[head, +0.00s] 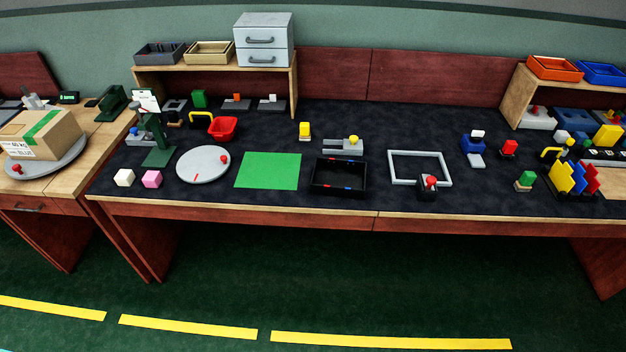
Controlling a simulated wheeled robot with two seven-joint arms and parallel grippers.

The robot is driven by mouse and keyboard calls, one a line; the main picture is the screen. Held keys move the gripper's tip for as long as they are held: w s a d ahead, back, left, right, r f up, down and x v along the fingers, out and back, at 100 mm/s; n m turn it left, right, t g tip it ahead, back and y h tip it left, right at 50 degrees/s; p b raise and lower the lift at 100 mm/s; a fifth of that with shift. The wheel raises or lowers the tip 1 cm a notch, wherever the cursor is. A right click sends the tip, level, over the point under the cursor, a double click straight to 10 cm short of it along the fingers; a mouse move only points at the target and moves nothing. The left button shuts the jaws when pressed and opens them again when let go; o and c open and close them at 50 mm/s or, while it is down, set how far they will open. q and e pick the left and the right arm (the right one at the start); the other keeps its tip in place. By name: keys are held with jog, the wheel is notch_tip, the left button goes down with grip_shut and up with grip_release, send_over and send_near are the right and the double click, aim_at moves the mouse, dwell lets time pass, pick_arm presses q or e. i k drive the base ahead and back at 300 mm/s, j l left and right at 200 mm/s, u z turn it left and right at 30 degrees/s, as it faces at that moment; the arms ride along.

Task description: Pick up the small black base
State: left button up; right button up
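A small black base (426,193) stands near the front edge of the bench, at the front right of a light grey square frame (402,153). A red knob (431,181) shows at its top. The base overlaps the frame's front bar in the picture; I cannot tell whether they touch. Neither of my grippers is in the head view.
A black tray (316,187) and a green mat (268,170) lie left of the frame. A grey round plate (203,168) is farther left. Yellow, blue and red upright pieces (573,177) stand at the right.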

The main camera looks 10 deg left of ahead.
aim_at(331, 177)
jog(key=i+l+u, duration=0.1)
jog(key=l, duration=0.2)
jog(key=i+l+u, duration=0.15)
jog(key=l, duration=0.2)
jog(key=i+l+u, duration=0.1)
jog(key=l, duration=0.25)
jog(key=i+l+u, duration=0.15)
jog(key=l, duration=0.2)
jog(key=i, duration=0.05)
